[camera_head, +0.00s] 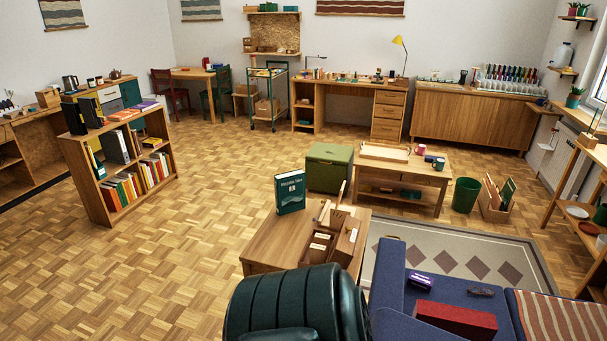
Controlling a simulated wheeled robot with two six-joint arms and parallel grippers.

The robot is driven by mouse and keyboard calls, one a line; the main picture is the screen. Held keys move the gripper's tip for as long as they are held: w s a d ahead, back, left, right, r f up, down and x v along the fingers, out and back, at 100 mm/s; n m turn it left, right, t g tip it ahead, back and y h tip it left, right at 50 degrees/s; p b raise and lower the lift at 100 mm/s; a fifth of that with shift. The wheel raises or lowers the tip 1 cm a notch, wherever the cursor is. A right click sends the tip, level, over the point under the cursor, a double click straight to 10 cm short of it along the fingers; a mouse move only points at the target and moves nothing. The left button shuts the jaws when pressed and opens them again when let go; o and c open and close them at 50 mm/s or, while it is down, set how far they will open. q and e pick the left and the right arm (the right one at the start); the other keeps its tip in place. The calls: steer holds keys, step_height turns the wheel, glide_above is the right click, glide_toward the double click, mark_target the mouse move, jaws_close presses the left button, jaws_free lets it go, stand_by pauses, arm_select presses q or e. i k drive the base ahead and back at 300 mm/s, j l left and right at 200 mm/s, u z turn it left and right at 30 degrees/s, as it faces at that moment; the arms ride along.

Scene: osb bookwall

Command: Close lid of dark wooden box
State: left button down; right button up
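A dark wooden box (346,242) stands on the small wooden table in the lower middle of the head view. Beside it is an open part with compartments (320,245) and pale labels. A thin upright wooden piece (340,195) rises behind it; I cannot tell whether this is the lid. The lid's exact position is too small to make out. Neither of my grippers is in view.
A dark green book (290,191) stands upright on the small table (275,240). A dark green armchair (285,305) blocks the table's near side. A blue sofa (450,285) is at right, a bookshelf (95,200) at left. The parquet floor between is clear.

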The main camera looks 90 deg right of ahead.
mark_target(343, 252)
steer(key=z, duration=1.95)
steer(key=l, duration=0.1)
